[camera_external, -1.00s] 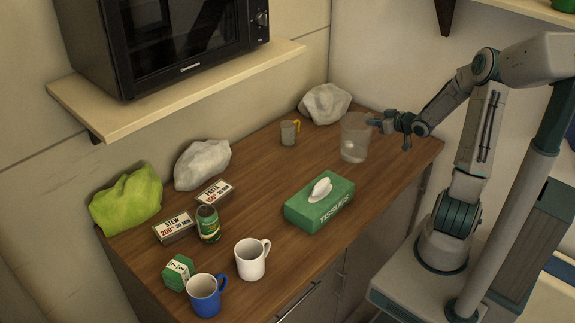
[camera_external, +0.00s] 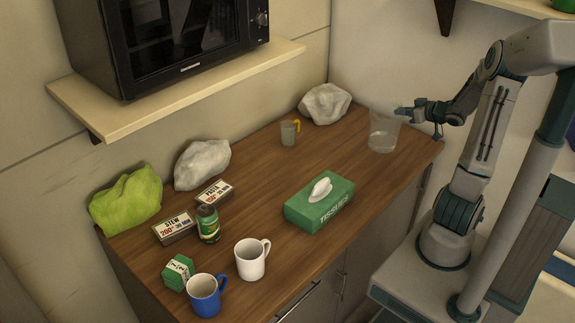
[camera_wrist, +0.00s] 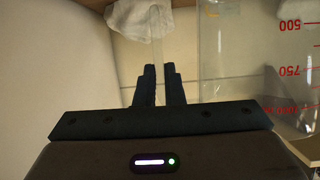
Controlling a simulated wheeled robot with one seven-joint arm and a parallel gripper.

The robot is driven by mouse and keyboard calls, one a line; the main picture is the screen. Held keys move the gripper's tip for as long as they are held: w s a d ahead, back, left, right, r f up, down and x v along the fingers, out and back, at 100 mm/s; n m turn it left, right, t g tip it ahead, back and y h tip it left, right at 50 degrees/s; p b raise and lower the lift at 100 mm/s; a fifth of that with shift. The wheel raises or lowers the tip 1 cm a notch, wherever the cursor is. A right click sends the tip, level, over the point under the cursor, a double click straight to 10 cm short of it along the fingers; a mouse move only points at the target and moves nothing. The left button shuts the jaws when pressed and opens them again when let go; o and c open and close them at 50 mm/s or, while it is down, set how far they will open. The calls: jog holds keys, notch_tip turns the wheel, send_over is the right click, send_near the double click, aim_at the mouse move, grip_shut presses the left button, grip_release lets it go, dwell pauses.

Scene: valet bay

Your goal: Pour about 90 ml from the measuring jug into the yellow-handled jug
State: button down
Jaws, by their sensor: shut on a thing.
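The measuring jug (camera_external: 383,133) is a clear vessel near the right end of the wooden counter, with some clear liquid low in it. My gripper (camera_external: 404,112) is at its upper right side, shut on it. In the wrist view the jug's wall with red marks (camera_wrist: 288,70) fills the right side, and a thin clear strip lies between the fingertips (camera_wrist: 159,70). The yellow-handled jug (camera_external: 288,133) is small and grey, upright on the counter to the left of the measuring jug, its yellow handle on its right. I cannot tell its contents.
A green tissue box (camera_external: 320,206) stands on the counter in front. A crumpled white bag (camera_external: 325,104) lies behind the yellow-handled jug. Mugs, a can and boxes stand at the left. A microwave (camera_external: 165,40) sits on a shelf above. Counter between the two jugs is clear.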

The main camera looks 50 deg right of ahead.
jog(key=shift+s+d+r, duration=0.2)
jog(key=shift+s, duration=0.15)
jog(key=w+d+f+m+g+h+b, duration=0.1)
jog(key=w+d+f+m+h+b, duration=0.25)
jog(key=w+b, duration=0.6)
jog(key=w+d+f+m+g+h+b, duration=0.1)
jog(key=w+d+f+m+h+b, duration=0.25)
jog(key=b, duration=1.15)
jog(key=w+a+f+m+g+h+b, duration=0.2)
jog(key=w+a+b, duration=0.2)
jog(key=a+b, duration=0.6)
jog(key=shift+w+f+b, duration=0.15)
jog(key=shift+w+b, duration=0.25)
jog(key=shift+b, duration=3.05)
